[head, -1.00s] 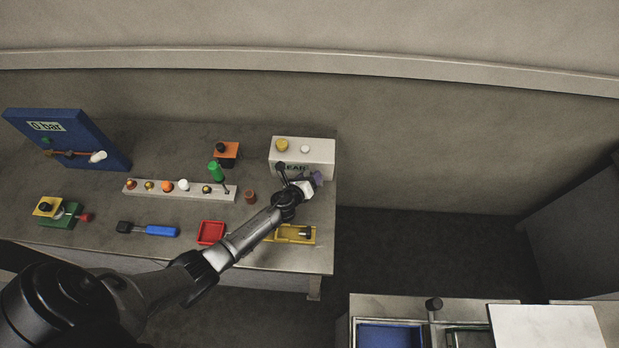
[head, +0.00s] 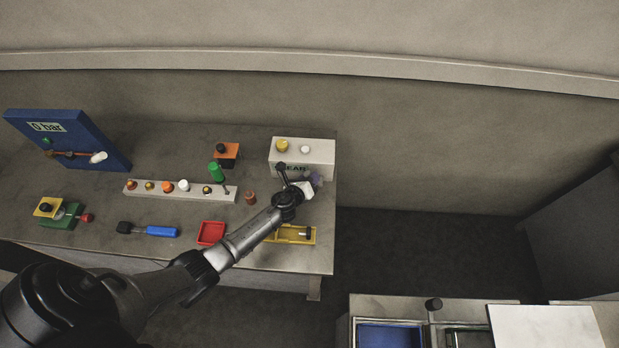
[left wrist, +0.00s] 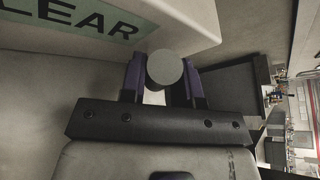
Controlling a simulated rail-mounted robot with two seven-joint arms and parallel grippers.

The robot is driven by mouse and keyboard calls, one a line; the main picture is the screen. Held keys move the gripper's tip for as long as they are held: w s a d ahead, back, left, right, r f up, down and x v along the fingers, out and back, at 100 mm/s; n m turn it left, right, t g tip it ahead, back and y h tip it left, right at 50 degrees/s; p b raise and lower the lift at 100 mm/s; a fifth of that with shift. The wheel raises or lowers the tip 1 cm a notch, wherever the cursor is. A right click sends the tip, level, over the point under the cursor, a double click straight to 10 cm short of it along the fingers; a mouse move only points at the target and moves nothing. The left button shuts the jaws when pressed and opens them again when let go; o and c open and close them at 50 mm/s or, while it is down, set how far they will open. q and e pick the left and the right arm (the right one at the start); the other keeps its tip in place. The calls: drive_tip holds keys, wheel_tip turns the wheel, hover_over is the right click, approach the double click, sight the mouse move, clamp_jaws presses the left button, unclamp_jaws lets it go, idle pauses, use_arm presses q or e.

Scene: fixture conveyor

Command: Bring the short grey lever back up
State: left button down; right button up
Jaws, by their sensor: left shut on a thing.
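The short grey lever (left wrist: 165,67) shows in the left wrist view as a round grey end between the two purple fingers, beside the front of a white box. My left gripper (head: 317,179) is shut on it, at the right part of the white box (head: 318,154) in the head view. In the head view the lever is hidden by my gripper, so its angle cannot be told. The box bears a label ending in "LEAR" (left wrist: 75,18). My right gripper is not in view.
On the box top are a yellow knob (head: 281,146) and a white button (head: 304,150). Left of my arm stand a strip with several knobs (head: 150,191), a red tray (head: 211,233) and a blue panel (head: 85,140). A yellow tray (head: 277,238) lies under my wrist. The bench ends just right of the box.

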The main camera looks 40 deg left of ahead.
sight(323, 171)
use_arm(q)
drive_tip(key=r+m+g+p, duration=0.1)
drive_tip(key=p, duration=0.2)
drive_tip(key=w+d+m+y+p, duration=0.1)
drive_tip(key=p, duration=0.2)
drive_tip(key=shift+w+d+r+g, duration=0.15)
drive_tip(key=shift+d+r+g, duration=0.15)
drive_tip(key=shift+r+g, duration=0.1)
drive_tip(key=shift+w+d+f+m+g+y+p, duration=0.15)
drive_tip(key=shift+w+d+m+g+y+p, duration=0.3)
drive_tip(key=shift+m+y+p, duration=0.35)
drive_tip(key=shift+d+f+m+g+p, duration=0.1)
drive_tip(key=shift+d+m+g+p, duration=0.15)
drive_tip(key=shift+m+p, duration=0.1)
drive_tip(key=c, duration=0.8)
unclamp_jaws()
drive_tip(key=shift+c, duration=0.2)
